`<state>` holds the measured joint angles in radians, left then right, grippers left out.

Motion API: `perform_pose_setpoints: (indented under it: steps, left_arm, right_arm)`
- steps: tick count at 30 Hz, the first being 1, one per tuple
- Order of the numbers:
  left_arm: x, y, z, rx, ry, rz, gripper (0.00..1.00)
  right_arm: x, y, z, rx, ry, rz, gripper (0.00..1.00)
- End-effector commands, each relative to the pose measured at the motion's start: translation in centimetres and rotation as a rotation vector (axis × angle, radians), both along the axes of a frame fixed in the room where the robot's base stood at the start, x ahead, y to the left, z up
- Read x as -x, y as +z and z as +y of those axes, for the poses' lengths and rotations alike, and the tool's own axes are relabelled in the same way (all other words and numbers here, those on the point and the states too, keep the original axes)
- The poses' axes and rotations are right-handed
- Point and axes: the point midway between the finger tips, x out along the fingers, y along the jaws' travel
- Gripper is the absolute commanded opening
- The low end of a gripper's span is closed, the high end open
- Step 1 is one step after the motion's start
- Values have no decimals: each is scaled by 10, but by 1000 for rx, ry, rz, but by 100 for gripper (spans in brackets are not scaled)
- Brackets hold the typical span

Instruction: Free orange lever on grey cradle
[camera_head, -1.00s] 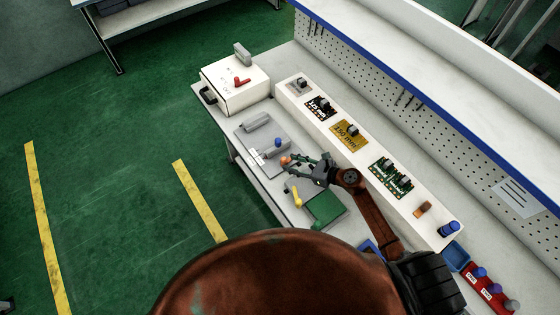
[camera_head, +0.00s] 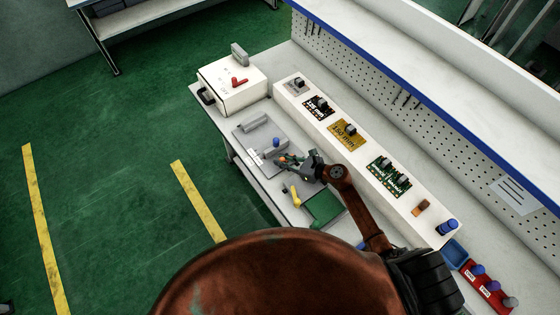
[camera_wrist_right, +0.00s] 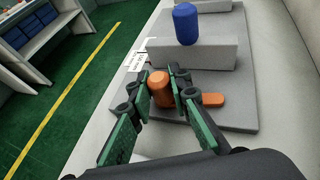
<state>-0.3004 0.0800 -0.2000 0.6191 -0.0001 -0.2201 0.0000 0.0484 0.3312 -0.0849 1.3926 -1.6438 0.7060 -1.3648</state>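The grey cradle (camera_head: 262,136) is a flat plate with raised grey blocks, on the bench left of my right gripper (camera_head: 284,159). In the wrist view the cradle (camera_wrist_right: 236,118) carries a grey block with a blue knob (camera_wrist_right: 186,24) above it. The orange lever (camera_wrist_right: 161,88) shows as a rounded knob between my right gripper's fingertips (camera_wrist_right: 161,84), with a flat orange piece to the right of the right finger. The fingers flank the knob closely; whether both press on it cannot be told. My left gripper is not in view.
A yellow-handled item (camera_head: 296,198) and a green pad (camera_head: 323,208) lie near the bench's front. A white box with a red lever (camera_head: 238,82) stands at the back left. A long white ledge (camera_head: 364,151) with circuit boards runs behind my right arm.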

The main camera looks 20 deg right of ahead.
Motion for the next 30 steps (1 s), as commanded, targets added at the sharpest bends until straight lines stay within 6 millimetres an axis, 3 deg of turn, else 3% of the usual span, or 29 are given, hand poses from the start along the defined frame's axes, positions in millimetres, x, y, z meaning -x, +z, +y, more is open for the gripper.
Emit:
perform_pose_setpoints:
  steps: [6,23,30]
  left_arm:
    - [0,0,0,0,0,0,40]
    - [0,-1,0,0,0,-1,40]
    - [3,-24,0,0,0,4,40]
  right_arm:
    - [1,0,2,-2,3,2,0]
    - [2,-1,3,-3,8,2,0]
    - [4,-5,0,0,86,-1,0]
